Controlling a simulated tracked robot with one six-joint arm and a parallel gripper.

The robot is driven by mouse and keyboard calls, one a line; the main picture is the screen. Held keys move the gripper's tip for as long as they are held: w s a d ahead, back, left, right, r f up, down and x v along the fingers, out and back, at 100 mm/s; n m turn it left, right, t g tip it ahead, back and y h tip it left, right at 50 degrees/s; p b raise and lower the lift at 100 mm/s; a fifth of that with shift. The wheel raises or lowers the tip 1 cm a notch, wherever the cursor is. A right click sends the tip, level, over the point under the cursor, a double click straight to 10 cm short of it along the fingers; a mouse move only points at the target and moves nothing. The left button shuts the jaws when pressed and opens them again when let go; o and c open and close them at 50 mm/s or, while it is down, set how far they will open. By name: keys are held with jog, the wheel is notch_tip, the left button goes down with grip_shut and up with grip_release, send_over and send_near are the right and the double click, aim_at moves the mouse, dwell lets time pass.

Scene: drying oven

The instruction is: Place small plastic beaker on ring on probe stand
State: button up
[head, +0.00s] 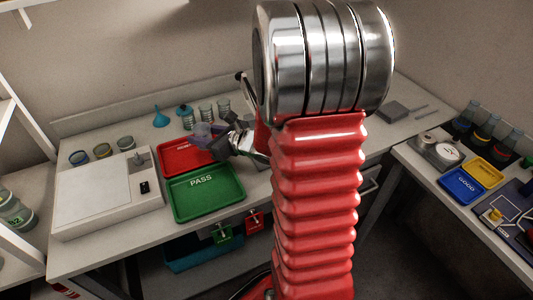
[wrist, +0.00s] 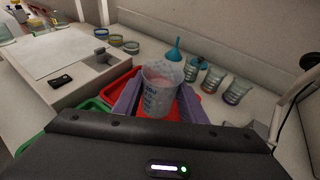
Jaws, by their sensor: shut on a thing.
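My gripper (head: 213,141) is shut on a small translucent plastic beaker (wrist: 160,88) with dark printed marks. In the wrist view, the two fingers of the gripper (wrist: 158,104) lie on either side of the beaker, which appears roughly upright. In the head view the beaker (head: 201,132) is small and partly covered by the gripper, above the red tray. A pale slanted rod with a dark knob (wrist: 310,61) stands at the right of the wrist view; it may be the probe stand. My arm hides part of the bench in the head view, and I cannot make out the ring.
A red tray (head: 175,158) and a green PASS tray (head: 205,193) lie below the gripper. A white box-like device (head: 104,194) stands left. A blue funnel (head: 160,118) and several glass beakers (head: 206,112) line the back. Another bench at right holds bottles and a blue tray (head: 461,185).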

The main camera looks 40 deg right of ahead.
jog(key=s+d+r+h, duration=0.1)
jog(key=s+d, duration=0.3)
jog(key=d, duration=0.4)
jog(key=s+d+r+m+h, duration=0.1)
jog(key=s+d, duration=0.4)
jog(key=d, duration=0.4)
jog(key=shift+s+m, duration=0.15)
jog(key=shift+m, duration=0.15)
jog(key=shift+f, duration=2.9)
jog(key=shift+f, duration=2.05)
jog(key=shift+f, duration=0.1)
